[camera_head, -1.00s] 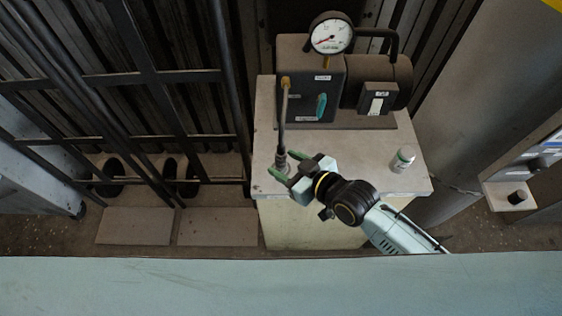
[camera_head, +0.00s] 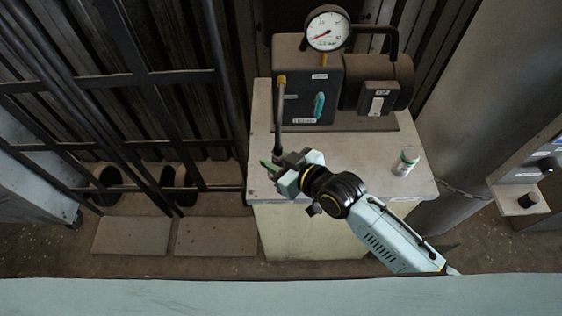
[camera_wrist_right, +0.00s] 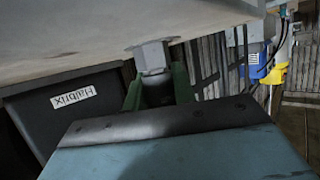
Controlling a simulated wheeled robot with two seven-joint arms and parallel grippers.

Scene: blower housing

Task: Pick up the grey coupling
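The grey coupling shows in the right wrist view as a light grey angular block (camera_wrist_right: 153,57) with a dark round part below it in the picture. My right gripper (camera_wrist_right: 157,88) has its green fingers on either side of that dark part. I cannot tell whether they press on it. In the head view my right gripper (camera_head: 275,164) is at the lower end of the upright hose (camera_head: 279,120), near the bench's left side; the gripper largely hides the coupling there. My left gripper is in neither view.
The bench top (camera_head: 350,180) carries a dark pump unit (camera_head: 309,95) with a round gauge (camera_head: 327,31) behind my gripper. Dark railings (camera_head: 185,76) stand to the left.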

